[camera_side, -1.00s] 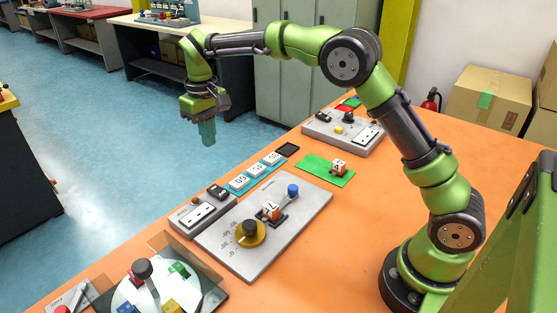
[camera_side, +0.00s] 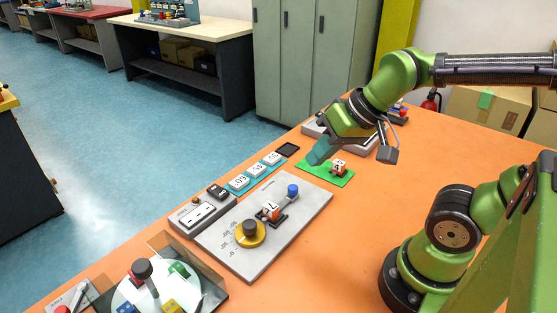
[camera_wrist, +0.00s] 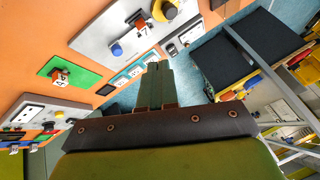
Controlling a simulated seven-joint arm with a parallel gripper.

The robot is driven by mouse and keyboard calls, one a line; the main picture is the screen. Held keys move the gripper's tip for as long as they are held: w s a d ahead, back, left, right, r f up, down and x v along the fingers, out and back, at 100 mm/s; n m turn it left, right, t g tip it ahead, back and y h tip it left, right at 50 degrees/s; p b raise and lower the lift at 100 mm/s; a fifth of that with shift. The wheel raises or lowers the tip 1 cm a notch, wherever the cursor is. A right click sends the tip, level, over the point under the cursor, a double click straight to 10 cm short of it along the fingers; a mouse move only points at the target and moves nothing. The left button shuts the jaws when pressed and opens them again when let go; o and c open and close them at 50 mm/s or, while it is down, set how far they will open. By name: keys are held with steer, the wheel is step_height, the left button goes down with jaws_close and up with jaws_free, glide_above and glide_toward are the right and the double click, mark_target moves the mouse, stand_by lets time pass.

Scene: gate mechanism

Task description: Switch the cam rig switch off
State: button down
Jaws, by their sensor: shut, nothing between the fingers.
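The frames do not label which switch is the cam rig's. A small grey control box (camera_side: 203,213) with a white switch panel, an amber lamp and a black part sits along the left edge of a grey plate (camera_side: 290,222). The plate carries a yellow dial with a black knob (camera_side: 250,232), an orange-and-white block (camera_side: 270,211) and a blue knob (camera_side: 293,190). The control box also shows in the wrist view (camera_wrist: 186,38). My gripper (camera_side: 317,154) is shut and empty, above the table near the green mat (camera_side: 322,178); in the wrist view its fingers (camera_wrist: 155,75) are together.
A numbered block (camera_side: 339,167) stands on the green mat. Another control box (camera_side: 362,143) stands at the back, partly hidden by my gripper. White tiles (camera_side: 257,171) and a dark square (camera_side: 288,149) line the left edge. A turntable (camera_side: 150,295) stands in front. Bare orange table lies right of the plate.

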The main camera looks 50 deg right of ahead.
steer(key=shift+s+d+r, duration=0.1)
steer(key=shift+s+r, duration=0.15)
steer(key=shift+s, duration=0.2)
steer(key=c, duration=1.7)
jaws_free()
steer(key=shift+r+t, duration=0.25)
steer(key=shift+t, duration=0.25)
steer(key=o, duration=0.3)
steer(key=shift+f+g, duration=0.25)
steer(key=shift+g, duration=0.05)
steer(key=o, duration=0.6)
steer(key=w+g, duration=0.1)
steer(key=w, duration=0.2)
steer(key=w+a+n+g, duration=0.1)
steer(key=w, duration=0.3)
steer(key=w+g, duration=0.1)
steer(key=w, duration=0.3)
steer(key=shift+w+a+f+n+h, duration=0.15)
steer(key=shift+a+f+n+h, duration=0.1)
steer(key=shift+a+n+h, duration=0.05)
steer(key=shift+o, duration=0.2)
steer(key=n+g+h, duration=0.1)
steer(key=n+g, duration=0.1)
steer(key=g, duration=0.2)
glide_above(219, 191)
steer(key=shift+f, duration=1.65)
step_height(219, 191, down, 16)
steer(key=shift+f, duration=0.1)
